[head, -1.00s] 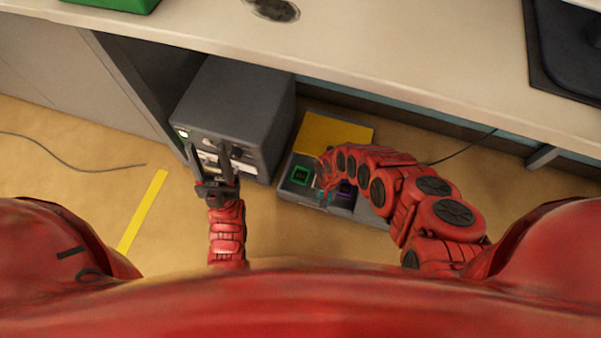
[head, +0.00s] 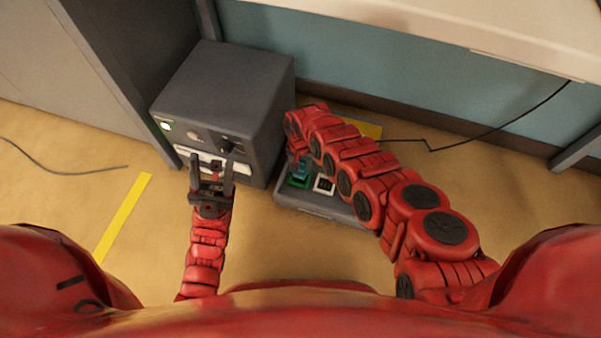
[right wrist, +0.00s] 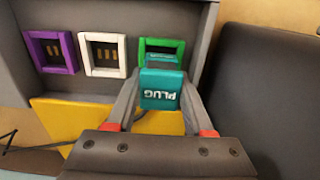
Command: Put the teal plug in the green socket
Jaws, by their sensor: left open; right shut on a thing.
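The teal plug (right wrist: 162,90), marked PLUG, is held between the two fingers of my right gripper (right wrist: 163,84). In the head view the teal plug (head: 301,172) shows below the bent right arm. The green socket (right wrist: 163,45) is directly beyond the plug, which covers its lower part. A teal part shows within the green frame; I cannot tell how deep the plug sits. In the head view the green socket (head: 296,184) is partly hidden by the plug and arm. My left gripper (head: 212,165) is open and empty in front of the grey cabinet.
A white socket (right wrist: 102,52) and a purple socket (right wrist: 50,50) sit beside the green one on the grey panel (head: 330,207). A yellow area (head: 364,128) lies at its far side. The grey cabinet (head: 225,85) stands to the left. A desk (head: 500,30) overhangs behind.

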